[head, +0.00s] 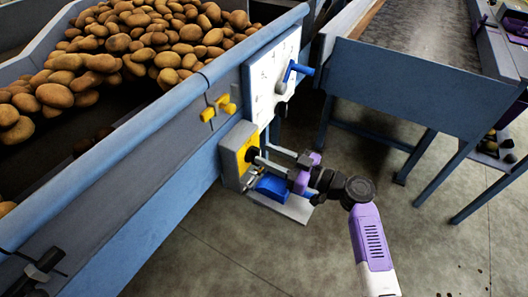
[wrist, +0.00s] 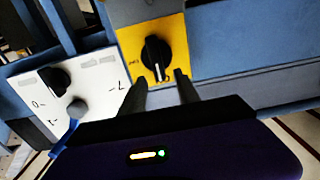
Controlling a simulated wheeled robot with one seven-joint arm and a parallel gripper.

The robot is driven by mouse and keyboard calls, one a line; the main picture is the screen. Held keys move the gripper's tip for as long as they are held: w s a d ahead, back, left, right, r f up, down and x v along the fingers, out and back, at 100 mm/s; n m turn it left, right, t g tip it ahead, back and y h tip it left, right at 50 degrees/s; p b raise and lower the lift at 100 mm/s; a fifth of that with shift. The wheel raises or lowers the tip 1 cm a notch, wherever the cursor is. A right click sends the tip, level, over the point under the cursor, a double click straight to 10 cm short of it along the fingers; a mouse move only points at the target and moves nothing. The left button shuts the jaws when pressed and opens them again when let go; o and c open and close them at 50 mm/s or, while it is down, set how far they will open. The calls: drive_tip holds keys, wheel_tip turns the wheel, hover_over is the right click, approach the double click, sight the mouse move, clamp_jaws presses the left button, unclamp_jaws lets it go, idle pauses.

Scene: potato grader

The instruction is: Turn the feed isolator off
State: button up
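The feed isolator is a yellow plate (head: 243,152) on a grey box fixed to the blue side of the potato hopper. In the wrist view its yellow face (wrist: 178,28) carries a black rotary knob (wrist: 156,55). The knob's grip bar stands nearly upright in that picture, with a pale mark near its lower end. Small labels sit beside and below it, too small to read. My gripper (head: 262,160) faces the plate; in the wrist view its two fingers (wrist: 160,82) are apart, just below the knob and to either side of its line. Contact cannot be told.
A white panel (head: 262,88) with a blue lever (head: 298,69) stands beside the isolator; the wrist view shows its black knob (wrist: 55,78). A yellow fitting (head: 219,107) is on the hopper side. A blue-framed conveyor (head: 420,85) stands at right. The floor (head: 240,255) in front is clear.

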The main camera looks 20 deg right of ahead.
drive_tip(key=shift+x, duration=0.95)
clamp_jaws()
drive_tip(key=shift+d+f+m+b, duration=0.1)
drive_tip(key=shift+m+b, duration=0.2)
drive_tip(key=shift+m, duration=0.1)
drive_tip(key=shift+w+d+f+m+b, duration=0.25)
drive_tip(key=shift+d+f+m, duration=0.15)
drive_tip(key=shift+m, duration=2.45)
drive_tip(key=shift+w+d+f+m+b, duration=0.25)
drive_tip(key=shift+f+m, duration=0.2)
drive_tip(key=shift+m, duration=2.45)
drive_tip(key=shift+w+d+f+m+b, duration=0.2)
drive_tip(key=shift+d+f+m, duration=0.25)
drive_tip(key=shift+m, duration=2.4)
